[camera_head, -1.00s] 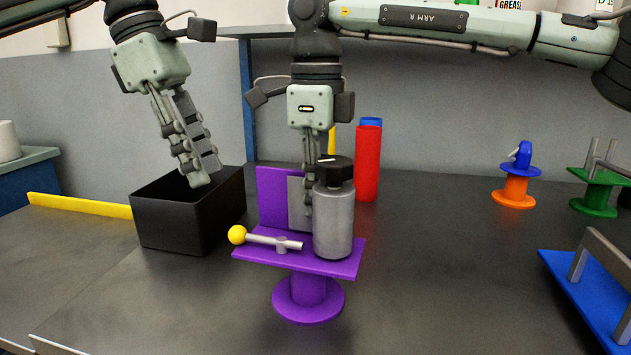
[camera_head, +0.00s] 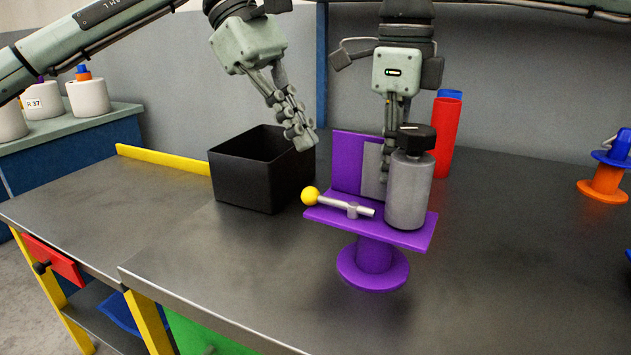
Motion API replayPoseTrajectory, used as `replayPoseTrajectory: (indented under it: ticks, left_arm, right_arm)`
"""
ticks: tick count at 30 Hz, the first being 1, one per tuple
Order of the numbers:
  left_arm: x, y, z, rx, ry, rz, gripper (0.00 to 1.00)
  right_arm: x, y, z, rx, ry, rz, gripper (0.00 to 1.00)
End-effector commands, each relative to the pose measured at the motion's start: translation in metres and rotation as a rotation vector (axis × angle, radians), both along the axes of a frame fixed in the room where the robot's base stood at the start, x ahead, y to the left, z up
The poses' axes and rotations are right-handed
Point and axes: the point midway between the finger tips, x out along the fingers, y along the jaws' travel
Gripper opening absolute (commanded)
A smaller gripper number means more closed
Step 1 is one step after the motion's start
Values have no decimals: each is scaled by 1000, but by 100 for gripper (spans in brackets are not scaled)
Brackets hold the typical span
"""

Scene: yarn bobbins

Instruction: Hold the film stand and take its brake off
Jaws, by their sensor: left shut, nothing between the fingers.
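The purple film stand (camera_head: 425,236) stands upright on the dark table. It carries a grey cylinder (camera_head: 408,195) with a black knob (camera_head: 416,137) on top. Its brake lever (camera_head: 330,203) lies across the front left of the platform and ends in a yellow ball (camera_head: 310,196). My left gripper (camera_head: 303,143) is shut and empty, above and slightly left of the yellow ball, apart from it. My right gripper (camera_head: 388,188) points down behind the cylinder, by the stand's upright plate (camera_head: 347,160). Its fingertips are partly hidden, so its grip is unclear.
An open black box (camera_head: 245,183) stands left of the stand, close to my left gripper. Red (camera_head: 446,135) and blue tubes stand behind the stand. An orange and blue spool (camera_head: 602,180) is at the right. The table front is clear.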

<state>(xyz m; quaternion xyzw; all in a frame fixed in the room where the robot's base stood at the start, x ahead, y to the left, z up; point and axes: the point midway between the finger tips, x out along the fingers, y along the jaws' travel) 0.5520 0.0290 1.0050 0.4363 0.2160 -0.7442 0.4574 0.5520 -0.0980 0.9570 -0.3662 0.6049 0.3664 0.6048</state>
Motion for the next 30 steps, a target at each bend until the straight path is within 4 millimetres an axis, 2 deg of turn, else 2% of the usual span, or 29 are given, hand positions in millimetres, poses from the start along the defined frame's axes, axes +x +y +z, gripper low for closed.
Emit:
replayPoseTrajectory:
  ticks: [1, 4, 8, 11, 15, 21, 24, 30]
  left_arm:
    - [0, -5, -9, -85, 2, -76, 0]
    - [0, -10, -16, -276, -45, -230, 0]
    - [6, -5, -26, -529, -145, -373, 0]
    - [13, 8, -37, -717, -253, -436, 0]
    - [25, 38, -58, -941, -442, -462, 0]
    - [35, 85, -90, -1117, -706, -424, 0]
    - [38, 101, -101, -1149, -793, -403, 0]
    - [39, 114, -109, -1166, -863, -389, 0]
  right_arm:
    - [0, 0, 1, 0, -1, 0, 0]
    - [0, 0, 1, 0, -1, 0, 0]
    - [0, 0, 1, 1, -2, 0, 0]
    - [0, 0, 1, 1, -2, 0, 0]
    - [0, 0, 1, 1, -2, 0, 0]
    - [0, 0, 1, 1, -2, 0, 0]
    - [0, 0, 1, 1, -2, 0, 0]
    - [0, 0, 1, 1, -2, 0, 0]
